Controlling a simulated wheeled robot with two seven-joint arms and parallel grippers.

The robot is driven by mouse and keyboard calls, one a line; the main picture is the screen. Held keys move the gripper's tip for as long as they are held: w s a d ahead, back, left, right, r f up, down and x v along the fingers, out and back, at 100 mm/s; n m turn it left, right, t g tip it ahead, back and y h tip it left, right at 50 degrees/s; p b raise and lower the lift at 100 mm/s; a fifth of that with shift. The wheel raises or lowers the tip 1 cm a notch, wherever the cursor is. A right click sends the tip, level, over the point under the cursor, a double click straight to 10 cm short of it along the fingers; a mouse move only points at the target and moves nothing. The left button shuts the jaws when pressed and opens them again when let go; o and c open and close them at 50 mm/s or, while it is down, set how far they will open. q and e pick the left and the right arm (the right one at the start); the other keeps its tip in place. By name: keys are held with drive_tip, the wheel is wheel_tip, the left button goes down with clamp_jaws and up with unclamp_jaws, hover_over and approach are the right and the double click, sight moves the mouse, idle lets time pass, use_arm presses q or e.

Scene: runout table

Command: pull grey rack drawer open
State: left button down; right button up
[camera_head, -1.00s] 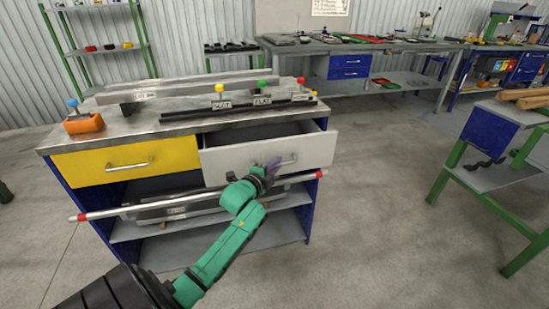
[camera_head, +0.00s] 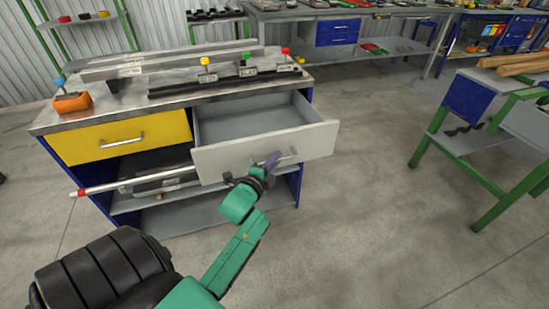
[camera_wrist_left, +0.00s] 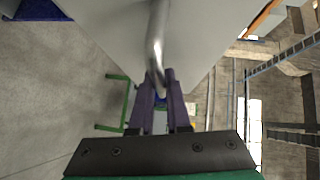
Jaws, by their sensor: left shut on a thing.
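The grey rack drawer (camera_head: 225,162) is pulled well out of the right half of the bench, and its inside is visible and looks empty. Its bar handle (camera_head: 290,154) is on the front face. My left gripper (camera_head: 272,160) is at the handle. In the left wrist view, the purple fingers of my left gripper (camera_wrist_left: 161,84) are shut on the metal handle (camera_wrist_left: 155,38), with the grey drawer front (camera_wrist_left: 200,40) beyond. My right gripper is in neither view.
A shut yellow drawer (camera_head: 120,137) is left of the grey one. An orange block (camera_head: 72,102) and labelled rails stand on the bench top (camera_head: 120,103). A silver rod (camera_head: 115,185) lies below the drawers. A green-legged stand (camera_head: 480,150) is to the right. Floor in front is open.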

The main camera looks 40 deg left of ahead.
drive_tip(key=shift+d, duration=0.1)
use_arm(q)
drive_tip(key=c, duration=0.9)
unclamp_jaws()
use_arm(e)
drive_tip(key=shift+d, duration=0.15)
use_arm(q)
drive_tip(key=v, duration=1.4)
drive_tip(key=shift+s, duration=0.25)
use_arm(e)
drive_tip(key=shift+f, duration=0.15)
